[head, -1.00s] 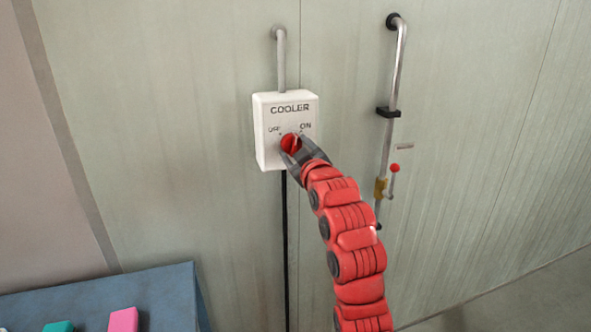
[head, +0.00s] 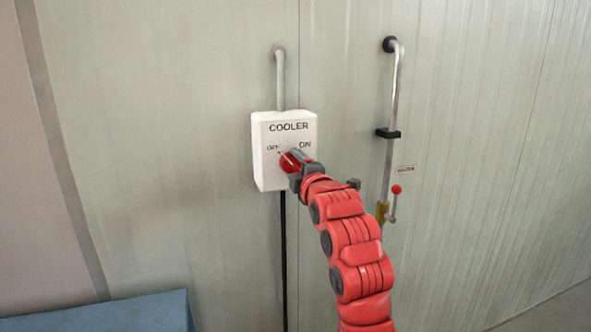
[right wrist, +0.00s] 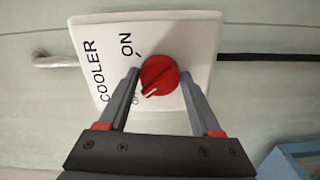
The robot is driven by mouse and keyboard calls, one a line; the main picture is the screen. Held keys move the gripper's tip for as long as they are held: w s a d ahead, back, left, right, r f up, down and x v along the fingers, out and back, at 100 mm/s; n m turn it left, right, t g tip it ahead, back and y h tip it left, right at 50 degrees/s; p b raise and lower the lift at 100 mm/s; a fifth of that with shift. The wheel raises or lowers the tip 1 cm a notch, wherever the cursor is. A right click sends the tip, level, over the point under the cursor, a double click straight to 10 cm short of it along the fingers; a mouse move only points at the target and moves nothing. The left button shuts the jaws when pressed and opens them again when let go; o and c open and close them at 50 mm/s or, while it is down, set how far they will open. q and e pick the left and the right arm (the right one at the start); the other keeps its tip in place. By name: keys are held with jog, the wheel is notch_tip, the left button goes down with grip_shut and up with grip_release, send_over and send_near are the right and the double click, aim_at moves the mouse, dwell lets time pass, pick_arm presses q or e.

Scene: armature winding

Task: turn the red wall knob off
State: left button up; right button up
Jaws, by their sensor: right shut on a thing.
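The red knob (head: 287,162) sits on the front of a white box (head: 266,180) labelled COOLER, with OFF at the left and ON at the right. My right gripper (head: 294,158) is shut on the knob, and its fingers hide part of it. In the right wrist view the fingers lie on either side of the knob (right wrist: 159,75). The knob's white mark points toward the OFF label. My left gripper is not in view.
A conduit (head: 280,80) rises above the box and a black cable (head: 283,260) hangs below. A blue surface (head: 120,315) is at lower left.

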jog(key=shift+n, duration=0.6)
jog(key=o, duration=1.3)
jog(key=shift+o, duration=0.2)
jog(key=b+v, duration=0.3)
jog(key=v, duration=1.4)
jog(key=shift+s, duration=0.2)
